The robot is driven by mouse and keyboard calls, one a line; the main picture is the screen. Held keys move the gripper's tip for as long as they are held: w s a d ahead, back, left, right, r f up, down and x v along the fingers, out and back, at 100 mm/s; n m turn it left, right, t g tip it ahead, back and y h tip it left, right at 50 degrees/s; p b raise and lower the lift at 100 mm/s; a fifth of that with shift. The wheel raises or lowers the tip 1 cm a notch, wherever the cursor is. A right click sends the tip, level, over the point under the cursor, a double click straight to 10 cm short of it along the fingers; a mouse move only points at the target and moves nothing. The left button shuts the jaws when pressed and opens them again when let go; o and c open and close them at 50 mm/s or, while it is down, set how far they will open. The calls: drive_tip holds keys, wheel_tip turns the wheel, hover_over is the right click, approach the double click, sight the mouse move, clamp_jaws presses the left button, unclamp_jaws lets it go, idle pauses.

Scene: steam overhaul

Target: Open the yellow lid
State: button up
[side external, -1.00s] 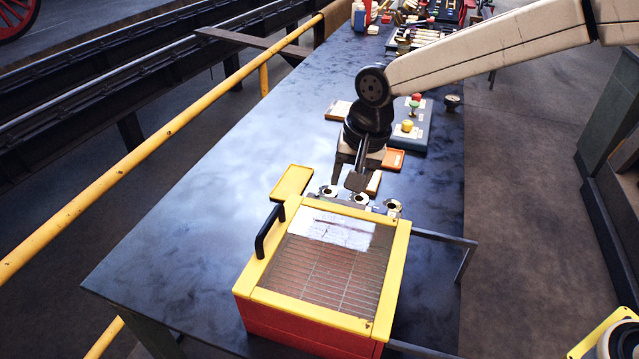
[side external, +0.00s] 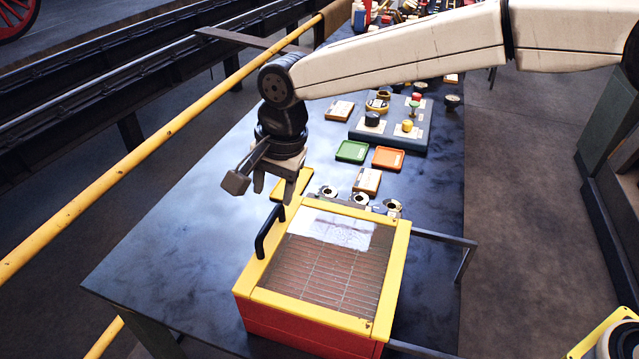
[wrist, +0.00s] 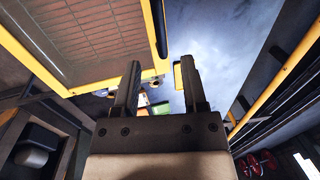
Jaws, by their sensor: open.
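The yellow lid (side external: 258,266) lies closed on a red box (side external: 300,334) at the front of the table. It is a yellow frame around a clear, gridded window, and it also shows at the upper left of the wrist view (wrist: 48,68). A black handle (side external: 269,232) stands on the lid's left edge. My gripper (side external: 273,192) is open and empty, above and just behind the handle, apart from it. In the wrist view its two fingers (wrist: 160,88) are spread, with table between them.
Several metal fittings (side external: 361,199) stand behind the box. A yellow tray (side external: 283,188) lies partly under my gripper. Green (side external: 352,151) and orange (side external: 388,157) trays and a blue button panel (side external: 388,135) are farther back. A yellow rail (side external: 140,155) runs along the left. The table's left part is clear.

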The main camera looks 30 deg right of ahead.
sight(269, 221)
drive_tip(key=shift+w+a+f, duration=0.15)
drive_tip(key=shift+f, duration=0.95)
drive_tip(key=shift+w+a+f, duration=0.15)
drive_tip(key=shift+f, duration=1)
drive_tip(key=shift+w+a+f, duration=0.15)
drive_tip(key=shift+f, duration=0.95)
clamp_jaws()
